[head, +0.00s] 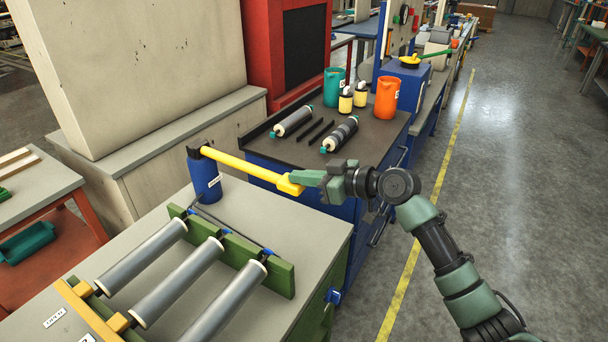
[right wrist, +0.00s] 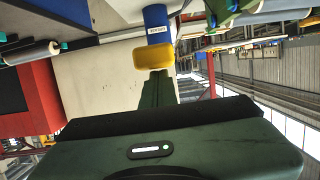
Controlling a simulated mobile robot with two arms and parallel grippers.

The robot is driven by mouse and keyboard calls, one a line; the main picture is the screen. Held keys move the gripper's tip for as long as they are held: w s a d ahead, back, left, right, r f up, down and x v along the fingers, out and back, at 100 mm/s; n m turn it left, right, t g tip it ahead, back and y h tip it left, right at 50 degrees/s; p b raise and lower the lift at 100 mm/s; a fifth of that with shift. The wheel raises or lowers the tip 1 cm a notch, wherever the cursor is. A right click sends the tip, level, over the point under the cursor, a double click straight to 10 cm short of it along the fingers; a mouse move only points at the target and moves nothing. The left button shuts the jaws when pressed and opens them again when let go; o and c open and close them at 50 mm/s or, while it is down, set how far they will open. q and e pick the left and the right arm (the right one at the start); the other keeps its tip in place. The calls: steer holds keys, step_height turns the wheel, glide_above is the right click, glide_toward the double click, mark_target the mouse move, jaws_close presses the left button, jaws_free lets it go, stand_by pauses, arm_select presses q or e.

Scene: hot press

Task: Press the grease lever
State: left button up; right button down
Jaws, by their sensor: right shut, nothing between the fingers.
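The grease lever is a long yellow bar (head: 245,167) that runs from the top of a blue grease pump (head: 205,176) out to a thicker yellow end. The lever slopes slightly down to the right in the head view. My right gripper (head: 297,179) is shut and empty, with its green fingertips at the lever's yellow end. I cannot tell whether they touch it. In the right wrist view the yellow end (right wrist: 153,56) lies just beyond the green fingers (right wrist: 158,82), with the blue pump (right wrist: 157,20) behind it. My left gripper is not in view.
The pump stands on a grey bench (head: 318,232) beside a green-framed rack with several grey rollers (head: 180,284). Behind is a dark-topped blue cabinet (head: 290,150) holding rollers, bottles, a teal cup and an orange jug (head: 387,97). Open floor (head: 520,160) lies at right.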

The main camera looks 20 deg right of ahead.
step_height(320, 180, up, 3)
steer(key=shift+r+p, duration=0.1)
steer(key=shift+p, duration=0.45)
arm_select(q)
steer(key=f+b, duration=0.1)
steer(key=b, duration=0.1)
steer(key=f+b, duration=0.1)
steer(key=b, duration=0.1)
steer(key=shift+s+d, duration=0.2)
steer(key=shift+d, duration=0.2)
arm_select(e)
steer(key=v, duration=1)
steer(key=shift+s+f+t, duration=0.2)
steer(key=shift+f+t, duration=0.1)
steer(key=shift+f, duration=0.05)
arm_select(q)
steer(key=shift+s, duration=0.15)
arm_select(e)
steer(key=shift+d, duration=0.1)
